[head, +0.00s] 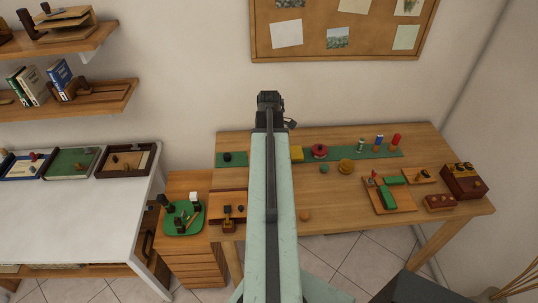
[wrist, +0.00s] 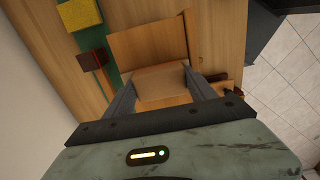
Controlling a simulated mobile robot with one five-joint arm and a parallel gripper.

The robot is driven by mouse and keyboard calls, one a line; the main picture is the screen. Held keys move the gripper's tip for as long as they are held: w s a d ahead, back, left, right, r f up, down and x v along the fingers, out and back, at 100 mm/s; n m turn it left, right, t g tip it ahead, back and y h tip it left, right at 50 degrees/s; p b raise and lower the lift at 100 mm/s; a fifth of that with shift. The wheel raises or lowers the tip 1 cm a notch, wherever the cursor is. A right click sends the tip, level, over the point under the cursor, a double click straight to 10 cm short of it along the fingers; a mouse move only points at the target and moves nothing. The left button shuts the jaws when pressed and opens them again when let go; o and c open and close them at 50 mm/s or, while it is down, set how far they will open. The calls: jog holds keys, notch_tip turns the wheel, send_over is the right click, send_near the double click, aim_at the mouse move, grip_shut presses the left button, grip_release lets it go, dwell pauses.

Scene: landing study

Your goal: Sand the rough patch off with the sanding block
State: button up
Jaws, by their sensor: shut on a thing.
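In the wrist view my gripper (wrist: 160,75) is shut on a tan block with an orange-brown edge (wrist: 163,86), which looks like the sanding block. The block sits between the two dark fingers, over a plain wooden board (wrist: 148,43) on the desk. I cannot tell whether the block touches the board. No rough patch can be made out; the block and fingers cover part of the board. In the head view my own arm runs up the middle and hides the gripper and the block.
The wooden desk (head: 340,217) carries a green strip (head: 380,151) with a yellow block (head: 296,153) and a red round thing (head: 319,151). A dark block (wrist: 92,60) lies left of the board.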

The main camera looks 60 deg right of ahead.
jog(key=shift+s+a, duration=0.65)
jog(key=shift+a, duration=0.2)
jog(key=shift+s+a+f, duration=0.1)
jog(key=shift+s+a, duration=0.5)
jog(key=shift+a, duration=0.25)
jog(key=shift+d, duration=0.1)
jog(key=shift+w, duration=0.1)
jog(key=shift+w+d, duration=0.5)
jog(key=shift+d, duration=0.25)
jog(key=shift+w+d, duration=0.65)
jog(key=shift+d, duration=0.3)
jog(key=shift+a, duration=0.1)
jog(key=shift+r, duration=0.2)
